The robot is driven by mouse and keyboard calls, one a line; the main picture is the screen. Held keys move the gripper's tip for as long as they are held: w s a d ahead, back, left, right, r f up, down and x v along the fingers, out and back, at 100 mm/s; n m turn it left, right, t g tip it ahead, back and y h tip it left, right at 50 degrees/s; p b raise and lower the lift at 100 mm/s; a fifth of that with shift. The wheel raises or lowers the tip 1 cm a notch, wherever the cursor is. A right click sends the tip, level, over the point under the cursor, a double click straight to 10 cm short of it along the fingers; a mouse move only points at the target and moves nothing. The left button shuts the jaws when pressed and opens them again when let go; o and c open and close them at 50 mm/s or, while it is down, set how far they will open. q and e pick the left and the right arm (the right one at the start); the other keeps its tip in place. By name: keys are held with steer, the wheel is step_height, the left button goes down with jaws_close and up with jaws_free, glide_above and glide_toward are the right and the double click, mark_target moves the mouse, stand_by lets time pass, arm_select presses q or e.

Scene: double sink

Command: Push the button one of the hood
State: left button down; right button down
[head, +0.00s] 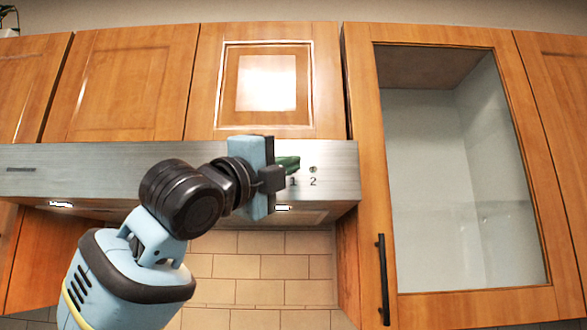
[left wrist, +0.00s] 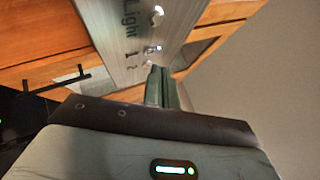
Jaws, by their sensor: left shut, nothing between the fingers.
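The steel hood (head: 90,160) spans the wall below the cabinets, with the digits 1 and 2 printed on its front. The button above the 2 (head: 313,169) shows as a small dark knob. The spot above the 1 is covered by my left gripper (head: 289,164) in the head view. The gripper's green fingers are shut and empty, in front of the panel beside the 1; I cannot tell whether they touch it. In the left wrist view the fingers (left wrist: 159,82) point at the hood panel (left wrist: 150,35), near a small button (left wrist: 153,48) and the digits. My right gripper is out of view.
Wooden cabinets run above the hood. A glass-fronted cabinet door (head: 465,180) with a dark handle (head: 383,280) stands to the right of the hood. A tiled wall (head: 260,265) is below. Two small lights show under the hood.

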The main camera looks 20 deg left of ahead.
arm_select(q)
steer(key=shift+s+d, duration=0.25)
steer(key=shift+s, duration=0.65)
steer(key=shift+s+d, duration=0.3)
steer(key=shift+s, duration=0.65)
steer(key=shift+s+d, duration=0.25)
steer(key=shift+s, duration=0.65)
